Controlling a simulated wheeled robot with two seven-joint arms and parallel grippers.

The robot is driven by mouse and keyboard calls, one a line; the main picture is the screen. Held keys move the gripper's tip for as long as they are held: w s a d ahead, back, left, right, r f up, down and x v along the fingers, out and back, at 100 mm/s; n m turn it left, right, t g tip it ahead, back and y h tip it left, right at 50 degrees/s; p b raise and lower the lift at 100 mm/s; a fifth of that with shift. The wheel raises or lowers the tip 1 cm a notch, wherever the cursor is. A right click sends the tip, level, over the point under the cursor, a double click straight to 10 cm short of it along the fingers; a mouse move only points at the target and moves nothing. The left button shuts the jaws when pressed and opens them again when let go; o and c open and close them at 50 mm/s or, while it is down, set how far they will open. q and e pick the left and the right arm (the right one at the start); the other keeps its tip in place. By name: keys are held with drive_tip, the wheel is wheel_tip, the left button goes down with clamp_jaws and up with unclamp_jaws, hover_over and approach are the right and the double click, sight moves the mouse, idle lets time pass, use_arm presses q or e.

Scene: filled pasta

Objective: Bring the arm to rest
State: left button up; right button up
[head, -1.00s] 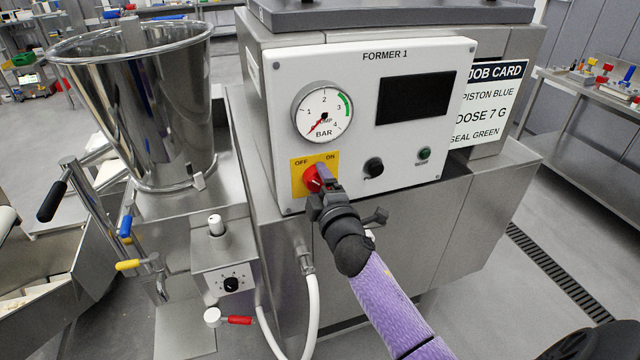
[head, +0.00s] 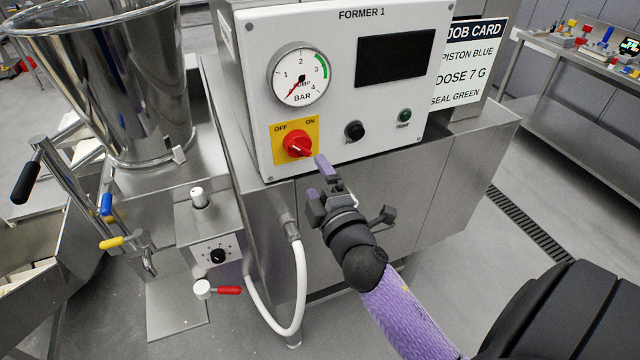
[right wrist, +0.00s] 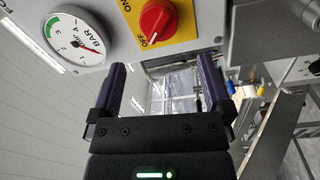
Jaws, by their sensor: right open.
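My right gripper (head: 322,182) is open and empty, just below and to the right of the red knob (head: 298,144) on the front panel (head: 400,105) of the former. It stands apart from the knob. In the right wrist view the two purple fingers of the gripper (right wrist: 162,72) are spread with nothing between them, and the knob (right wrist: 157,20) on its yellow plate (right wrist: 182,22) lies beyond the fingertips. My right arm comes in from the lower right. My left gripper is not in view.
A steel hopper (head: 110,80) stands at the left, with a dosing box (head: 215,237) and white hose (head: 299,290) below. A pressure gauge (head: 300,75) sits above the knob. A side bench (head: 575,95) stands at the right. Open floor (head: 465,265) lies right of the former.

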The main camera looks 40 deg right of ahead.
drive_tip(key=shift+s+a, duration=0.15)
drive_tip(key=shift+s, duration=0.4)
drive_tip(key=s+a+f+m+g+y+b, duration=0.1)
drive_tip(key=s+a+f+m+g+b, duration=0.2)
drive_tip(key=f, duration=1.1)
drive_tip(key=s+f+m+g+y+b, duration=0.1)
drive_tip(key=s+f+g+b, duration=0.3)
drive_tip(key=f, duration=0.9)
drive_tip(key=s+a+f+m+g+y+b, duration=0.1)
drive_tip(key=s+a+f+m+g+b, duration=0.3)
drive_tip(key=f, duration=1)
drive_tip(key=s+f+m+g+b, duration=0.1)
drive_tip(key=s+f+g+b, duration=0.2)
drive_tip(key=s+f, duration=0.6)
drive_tip(key=s+a+f+m+g+y+b, duration=0.1)
drive_tip(key=s+f+g+b, duration=0.2)
drive_tip(key=s+f, duration=0.7)
drive_tip(key=s+b, duration=0.2)
drive_tip(key=s, duration=0.3)
drive_tip(key=shift+f+m+g, duration=0.25)
drive_tip(key=shift+m+g, duration=0.05)
drive_tip(key=shift+g, duration=0.1)
